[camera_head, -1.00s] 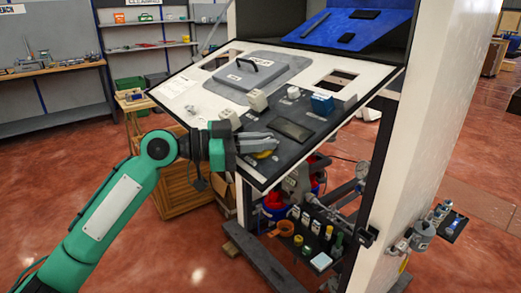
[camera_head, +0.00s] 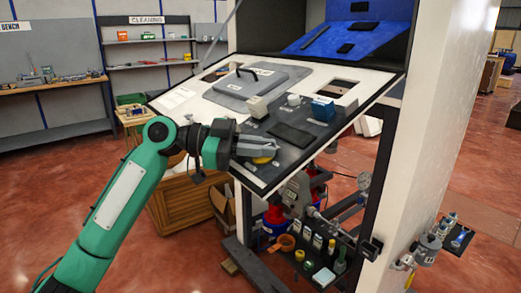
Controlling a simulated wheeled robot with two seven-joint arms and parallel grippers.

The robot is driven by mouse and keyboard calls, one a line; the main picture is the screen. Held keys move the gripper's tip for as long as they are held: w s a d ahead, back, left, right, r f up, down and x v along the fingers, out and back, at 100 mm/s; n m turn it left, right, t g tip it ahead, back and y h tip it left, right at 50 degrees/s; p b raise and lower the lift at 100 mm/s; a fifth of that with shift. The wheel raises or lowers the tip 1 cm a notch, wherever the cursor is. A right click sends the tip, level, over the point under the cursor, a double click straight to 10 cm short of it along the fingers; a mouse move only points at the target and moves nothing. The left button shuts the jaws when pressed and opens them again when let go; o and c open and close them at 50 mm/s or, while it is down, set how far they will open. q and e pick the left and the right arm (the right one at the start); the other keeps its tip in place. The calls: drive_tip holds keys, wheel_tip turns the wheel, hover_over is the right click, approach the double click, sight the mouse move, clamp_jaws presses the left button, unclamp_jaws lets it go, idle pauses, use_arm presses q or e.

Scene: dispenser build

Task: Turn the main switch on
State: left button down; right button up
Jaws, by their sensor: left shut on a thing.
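The tilted control panel (camera_head: 338,123) fills the middle of the view. My left gripper (camera_head: 272,148) reaches in from the left over the panel's dark front strip, at its near left part. Its fingers are shut on the main switch (camera_head: 262,160). Only the yellow part of the switch shows, just below the fingers. The rest is hidden by them, so I cannot tell which way its handle points. My right gripper is not in view.
A white block (camera_head: 257,107), a blue block (camera_head: 323,109) and a dark flat plate (camera_head: 291,135) sit on the panel near the gripper. A grey hatch with a handle (camera_head: 255,72) lies behind. A shelf with small parts (camera_head: 322,275) is below.

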use_arm(q)
drive_tip(key=shift+m+g, duration=0.3)
drive_tip(key=shift+g, duration=0.2)
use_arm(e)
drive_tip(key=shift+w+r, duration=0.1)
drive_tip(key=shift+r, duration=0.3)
use_arm(q)
drive_tip(key=c, duration=1.5)
unclamp_jaws()
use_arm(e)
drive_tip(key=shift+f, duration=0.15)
use_arm(q)
drive_tip(key=shift+w+a, duration=0.1)
drive_tip(key=shift+a, duration=0.15)
drive_tip(key=a, duration=0.4)
drive_tip(key=a+r+b, duration=0.1)
drive_tip(key=a, duration=0.3)
drive_tip(key=w+a, duration=0.1)
drive_tip(key=a, duration=0.4)
drive_tip(key=shift+w+r, duration=0.1)
drive_tip(key=shift+r, duration=0.1)
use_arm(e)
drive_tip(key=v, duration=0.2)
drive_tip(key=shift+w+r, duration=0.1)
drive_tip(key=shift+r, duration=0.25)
